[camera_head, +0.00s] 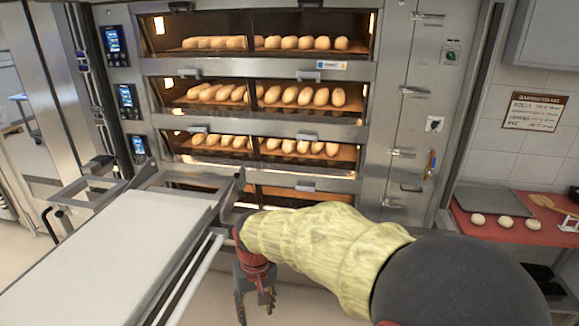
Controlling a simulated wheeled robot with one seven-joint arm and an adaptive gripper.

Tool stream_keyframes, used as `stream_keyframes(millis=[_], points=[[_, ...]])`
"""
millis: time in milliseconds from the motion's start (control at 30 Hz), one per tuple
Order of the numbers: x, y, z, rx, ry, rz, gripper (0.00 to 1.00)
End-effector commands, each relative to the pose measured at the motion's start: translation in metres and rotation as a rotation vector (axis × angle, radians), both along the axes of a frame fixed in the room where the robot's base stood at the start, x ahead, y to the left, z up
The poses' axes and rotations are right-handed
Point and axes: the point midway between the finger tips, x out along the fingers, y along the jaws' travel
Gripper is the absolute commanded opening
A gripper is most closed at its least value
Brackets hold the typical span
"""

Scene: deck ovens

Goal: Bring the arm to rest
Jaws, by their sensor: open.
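My arm, in a yellow fabric sleeve (325,237), reaches in from the lower right of the head view. My gripper (256,312) hangs below its red wrist with the dark fingers pointing down, apart from each other. It is open and I see nothing between the fingers. It is to the right of the loader's side rail and in front of the lower part of the deck oven (265,110). The fingertips are close to the bottom of the picture.
A pale flat loader (105,250) with metal rails fills the lower left, close to my gripper. The oven's lit decks hold rows of loaves. On the right, a red counter (520,232) carries a tray (495,200) and dough pieces (478,219). Some floor shows below my gripper.

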Motion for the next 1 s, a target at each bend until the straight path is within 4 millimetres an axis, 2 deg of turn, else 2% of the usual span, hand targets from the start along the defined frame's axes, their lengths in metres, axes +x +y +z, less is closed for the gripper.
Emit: stream_keyframes(millis=[33,200,500,700,800,1000], points=[[-0.01,-0.023,0.009,0.004,-0.016,-0.004,0.43],[-0.047,-0.088,0.03,0.007,-0.066,-0.011,0.43],[-0.119,-0.181,0.046,0.015,-0.176,-0.09,0.43],[-0.163,-0.228,0.047,0.022,-0.274,-0.193,0.43],[-0.178,-0.245,0.052,0.028,-0.335,-0.244,0.43],[-0.186,-0.267,0.072,0.037,-0.449,-0.323,0.43]])
